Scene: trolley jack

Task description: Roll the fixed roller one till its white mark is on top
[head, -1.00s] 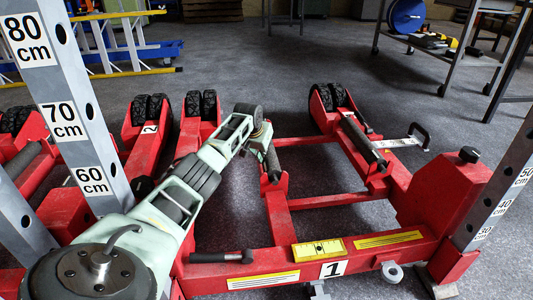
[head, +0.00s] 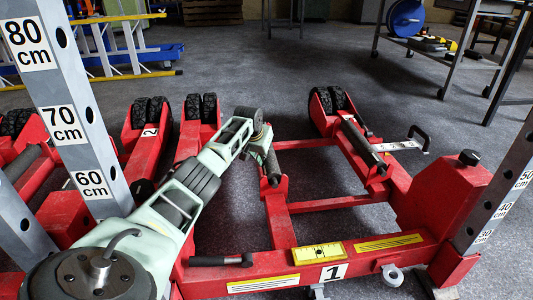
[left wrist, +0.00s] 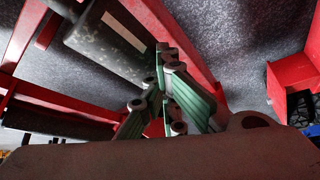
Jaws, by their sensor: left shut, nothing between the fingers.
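The red jack with the white label 1 (head: 333,272) stands in front of me. A dark roller (head: 272,168) sits on its left rail, partly hidden by my left gripper (head: 268,152). In the left wrist view a dark grey, speckled roller (left wrist: 108,40) lies at the upper left. The green fingers of my left gripper (left wrist: 163,58) are shut and empty, with their tips at its right end. I cannot tell whether they touch it. A second dark roller (head: 362,140) lies on the right rail. My right gripper is not in view.
A grey post with centimetre marks (head: 62,120) rises at the left, another (head: 503,195) at the right. A black handle (head: 420,137) stands behind the right rail.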

